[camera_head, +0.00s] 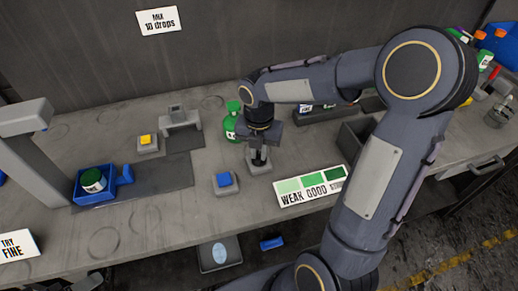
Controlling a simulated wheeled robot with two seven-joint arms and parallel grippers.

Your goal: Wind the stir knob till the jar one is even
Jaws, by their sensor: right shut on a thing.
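My right gripper (260,155) points straight down in the middle of the bench. It is shut on a small dark knob, taken to be the stir knob, on a grey base (259,168); the fingers hide most of the knob. A green jar (93,180) with a white label sits in a blue holder (95,196) at the left, well apart from this gripper. I cannot tell how even its contents are. My left gripper cannot be made out.
A blue button (224,180) and a yellow button (146,140) stand on grey blocks. A WEAK-GOOD shade card (307,187) lies to the right of the knob. Green bottles (232,120) stand behind my right gripper. A grey post (35,150) rises at the left.

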